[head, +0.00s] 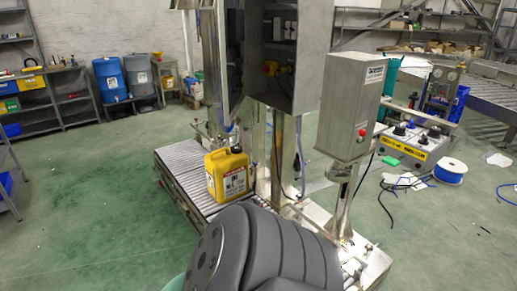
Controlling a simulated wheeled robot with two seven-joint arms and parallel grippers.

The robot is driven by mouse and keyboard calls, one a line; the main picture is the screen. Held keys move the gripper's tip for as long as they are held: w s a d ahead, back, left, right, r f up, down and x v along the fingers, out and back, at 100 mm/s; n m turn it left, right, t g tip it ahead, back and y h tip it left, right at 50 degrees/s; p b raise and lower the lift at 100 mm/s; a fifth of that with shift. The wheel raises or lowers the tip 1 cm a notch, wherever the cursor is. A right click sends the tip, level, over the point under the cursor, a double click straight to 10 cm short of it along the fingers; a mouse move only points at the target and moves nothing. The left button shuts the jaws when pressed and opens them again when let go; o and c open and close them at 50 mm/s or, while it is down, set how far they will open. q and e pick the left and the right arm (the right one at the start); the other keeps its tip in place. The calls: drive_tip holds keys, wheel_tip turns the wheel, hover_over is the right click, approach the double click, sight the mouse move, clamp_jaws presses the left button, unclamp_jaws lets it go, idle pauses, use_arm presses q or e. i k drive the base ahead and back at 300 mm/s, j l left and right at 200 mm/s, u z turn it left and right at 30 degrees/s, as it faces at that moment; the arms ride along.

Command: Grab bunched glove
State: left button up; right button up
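I cannot make out a bunched glove for certain. A small white crumpled thing (498,160) lies on the floor at the far right; it is too small to tell whether it is a glove. Another flat white piece (403,181) lies on the floor left of the blue-rimmed spool, among cables. A small green thing (390,161) lies on the floor before the control box. Neither of my grippers shows. A dark grey ribbed body, likely a part of my arm, fills the bottom middle and hides what is behind it.
A filling machine (349,105) with a roller conveyor (178,176) stands ahead, a yellow jerrycan (228,175) on it. A cable spool (450,171) and loose cables lie at right. The green floor at left is clear.

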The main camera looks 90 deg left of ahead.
sight(254, 200)
drive_tip(key=u, duration=2.85)
drive_tip(key=i+j+z, duration=0.1)
drive_tip(key=z, duration=0.7)
drive_tip(key=i+j+z, duration=0.15)
drive_tip(key=j+z, duration=0.25)
drive_tip(key=j, duration=0.4)
drive_tip(key=j+z, duration=0.45)
drive_tip(key=j, duration=0.8)
drive_tip(key=i+j, duration=0.05)
